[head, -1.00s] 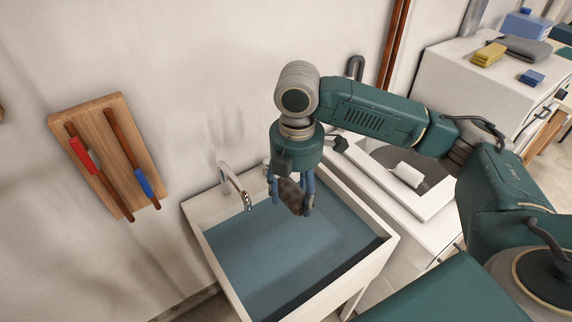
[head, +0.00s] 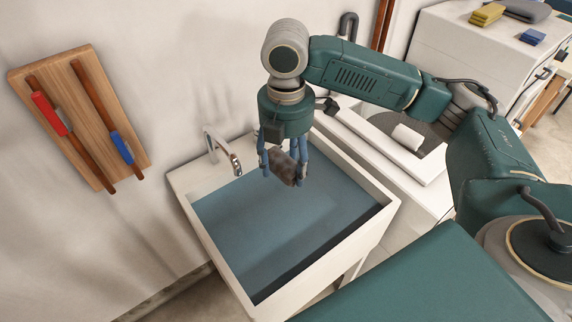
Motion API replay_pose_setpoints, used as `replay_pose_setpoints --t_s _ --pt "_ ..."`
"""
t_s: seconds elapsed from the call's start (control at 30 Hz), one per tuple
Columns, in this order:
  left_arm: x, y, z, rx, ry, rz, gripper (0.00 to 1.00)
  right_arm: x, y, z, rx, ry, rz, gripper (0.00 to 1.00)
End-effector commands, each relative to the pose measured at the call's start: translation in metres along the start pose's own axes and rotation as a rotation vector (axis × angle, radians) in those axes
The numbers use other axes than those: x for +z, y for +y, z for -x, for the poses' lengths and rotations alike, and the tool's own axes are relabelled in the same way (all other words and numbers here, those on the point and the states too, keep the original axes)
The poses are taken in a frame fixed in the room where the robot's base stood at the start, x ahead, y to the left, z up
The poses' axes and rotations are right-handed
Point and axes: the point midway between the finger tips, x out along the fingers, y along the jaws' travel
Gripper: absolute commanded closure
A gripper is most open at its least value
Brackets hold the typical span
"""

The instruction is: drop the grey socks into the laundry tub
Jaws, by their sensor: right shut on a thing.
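The laundry tub (head: 278,301) is a white basin with a blue-grey inside, standing against the wall in the middle of the head view. My right gripper (head: 286,175) points down over the tub, near its back part. It is shut on the grey socks (head: 285,166), a dark grey-brown bundle between its blue fingers. The bundle appears above the tub floor; its exact height is hard to tell. The fingers hide part of it. My left gripper is not in view.
A chrome tap (head: 223,152) rises at the tub's back left. A wooden board (head: 88,115) with red and blue handled tools hangs on the wall. Right of the tub is a white counter with a recessed basin holding a white item (head: 407,137). A white cabinet (head: 461,55) stands behind.

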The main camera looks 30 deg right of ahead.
Motion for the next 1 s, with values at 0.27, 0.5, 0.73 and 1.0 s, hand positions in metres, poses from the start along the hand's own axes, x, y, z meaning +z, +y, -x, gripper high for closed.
replay_pose_setpoints --t_s 0.27,0.5,0.73,1.0 --pt "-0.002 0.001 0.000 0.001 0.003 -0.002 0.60 0.000 0.000 0.000 0.000 0.000 -0.001 0.41" --pt "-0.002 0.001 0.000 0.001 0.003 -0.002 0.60 0.000 0.000 0.000 0.000 0.000 -0.001 0.21" --pt "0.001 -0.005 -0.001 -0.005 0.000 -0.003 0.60 0.000 0.000 0.004 0.001 0.001 0.000 0.21" --pt "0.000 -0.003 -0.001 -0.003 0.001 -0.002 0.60 0.000 0.001 0.052 0.006 0.001 0.000 0.21"
